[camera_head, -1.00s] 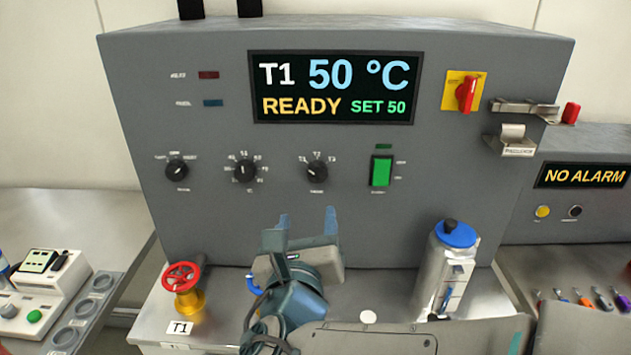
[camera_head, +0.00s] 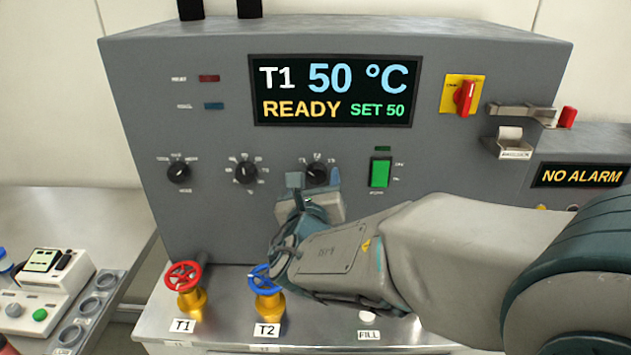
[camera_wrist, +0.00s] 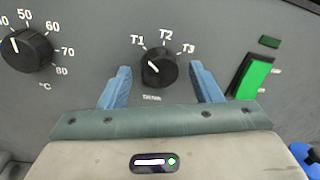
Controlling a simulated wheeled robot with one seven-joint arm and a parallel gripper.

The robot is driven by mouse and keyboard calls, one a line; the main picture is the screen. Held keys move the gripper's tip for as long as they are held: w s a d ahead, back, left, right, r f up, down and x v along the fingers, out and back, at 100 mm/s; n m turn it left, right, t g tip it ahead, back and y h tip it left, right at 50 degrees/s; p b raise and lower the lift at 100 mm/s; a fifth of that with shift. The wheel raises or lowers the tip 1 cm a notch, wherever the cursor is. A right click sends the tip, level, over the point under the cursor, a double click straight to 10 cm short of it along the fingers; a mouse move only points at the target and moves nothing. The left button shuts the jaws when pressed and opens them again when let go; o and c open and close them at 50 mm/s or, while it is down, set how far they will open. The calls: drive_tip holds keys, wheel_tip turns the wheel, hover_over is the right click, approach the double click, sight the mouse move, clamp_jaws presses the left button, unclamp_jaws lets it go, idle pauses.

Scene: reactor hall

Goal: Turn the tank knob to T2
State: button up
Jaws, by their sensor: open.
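The tank knob (camera_head: 317,173) is a small black dial on the grey panel, third in the row of dials. In the wrist view the tank knob (camera_wrist: 159,69) has T1, T2 and T3 printed around its top, and its white pointer mark aims up and left, toward T1. My gripper (camera_head: 313,181) is open just in front of the knob. In the wrist view its two blue fingers (camera_wrist: 158,82) stand on either side of the knob, with a gap on each side. In the head view the fingers partly cover the knob.
The display (camera_head: 334,90) reads T1, 50 °C, READY, SET 50. A temperature dial (camera_wrist: 27,49) is left of the knob and a green switch (camera_wrist: 250,77) right of it. A red valve (camera_head: 184,277) and a blue valve (camera_head: 264,279) stand below on the bench.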

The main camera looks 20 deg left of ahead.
drive_tip(key=c, duration=1)
drive_tip(key=shift+f+b, duration=0.1)
drive_tip(key=shift+b, duration=0.4)
drive_tip(key=m+b, duration=0.2)
drive_tip(key=b, duration=0.1)
drive_tip(key=shift+f, duration=0.2)
drive_tip(key=m+b, duration=0.2)
drive_tip(key=b, duration=0.2)
drive_tip(key=shift+m, duration=0.3)
drive_tip(key=m+b, duration=0.2)
drive_tip(key=b, duration=0.3)
drive_tip(key=shift+m+g, duration=0.3)
drive_tip(key=shift+m, duration=0.1)
drive_tip(key=shift+r+m+y+b, duration=0.3)
drive_tip(key=shift+m+b, duration=0.7)
drive_tip(key=shift+b, duration=0.2)
drive_tip(key=shift+r, duration=0.1)
